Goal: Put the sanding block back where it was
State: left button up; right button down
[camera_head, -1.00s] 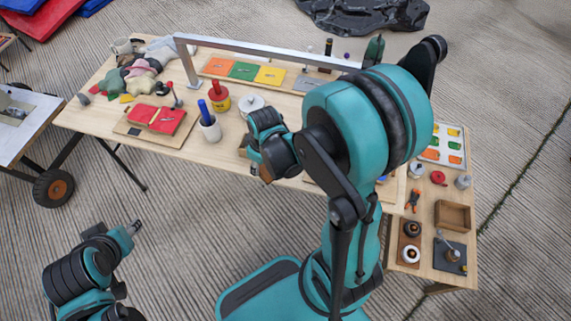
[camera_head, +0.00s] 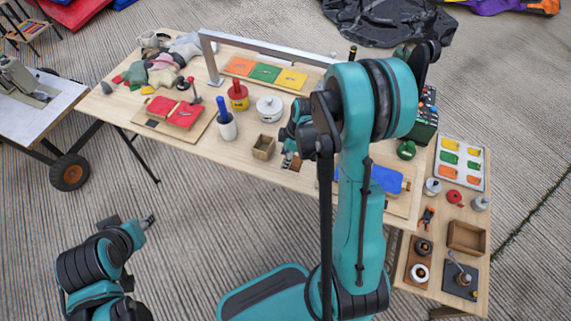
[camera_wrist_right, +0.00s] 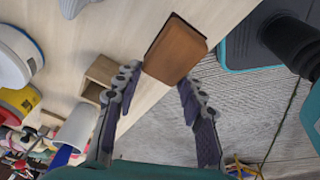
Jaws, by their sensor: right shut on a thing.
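The sanding block, a brown wooden-looking block (camera_wrist_right: 176,50), is held between the fingertips of my right gripper (camera_wrist_right: 160,80) in the right wrist view. In the head view my right gripper (camera_head: 290,158) is partly hidden by my own arm, over the table's front part. A small open wooden box (camera_head: 263,147) stands just left of it; the box also shows in the wrist view (camera_wrist_right: 98,75). I cannot tell whether the block touches the table. My left gripper (camera_head: 149,221) is off the table at lower left, too small to read its jaws.
A white lidded pot (camera_head: 269,108), a white cup with a blue handle (camera_head: 226,128) and a red-yellow pot (camera_head: 238,97) stand nearby. A blue item (camera_head: 374,181) lies right, partly behind my arm.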

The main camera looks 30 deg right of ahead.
jog(key=shift+w+d+f, duration=0.2)
jog(key=shift+w+f, duration=0.2)
jog(key=shift+w, duration=0.05)
jog(key=x, duration=0.1)
jog(key=b+x, duration=0.2)
jog(key=shift+s+d+f, duration=0.25)
jog(key=shift+s+f, duration=0.05)
jog(key=shift+f, duration=0.2)
jog(key=shift+r, duration=0.15)
jog(key=c, duration=1.3)
grip_release()
jog(key=shift+c, duration=0.2)
jog(key=o, duration=0.4)
jog(key=shift+o, duration=0.2)
